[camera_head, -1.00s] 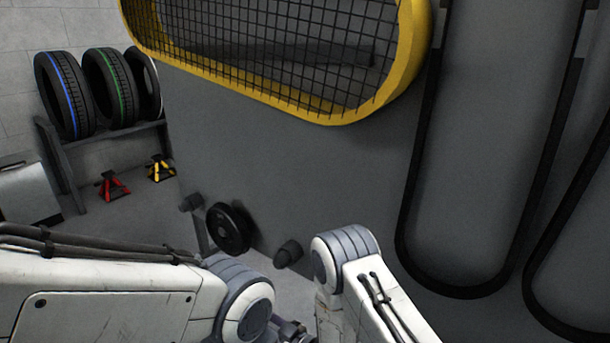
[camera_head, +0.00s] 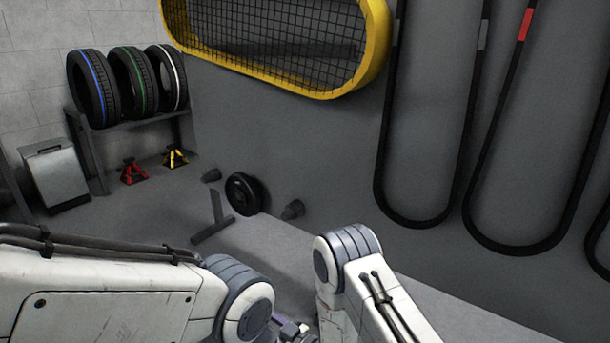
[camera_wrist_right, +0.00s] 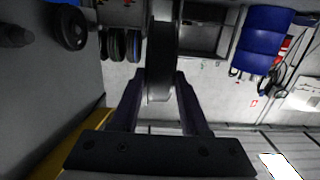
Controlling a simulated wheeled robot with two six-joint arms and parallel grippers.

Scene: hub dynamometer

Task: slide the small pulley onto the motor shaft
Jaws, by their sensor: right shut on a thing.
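My right gripper (camera_wrist_right: 158,100) shows in the right wrist view with its two dark fingers shut on a dark grey round part seen edge-on, which I take to be the small pulley (camera_wrist_right: 160,55). Its near end is paler and lies between the fingertips. In the head view only my two white arms show, and small wrist parts show at the bottom edge. My left gripper is not in view. I cannot pick out the motor shaft in either view.
A yellow-framed mesh guard (camera_head: 375,65) is above. Black belts (camera_head: 378,180) hang at right. Tyres (camera_head: 93,88), a metal box (camera_head: 58,178) and red (camera_head: 133,172) and yellow (camera_head: 175,157) stands are at left.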

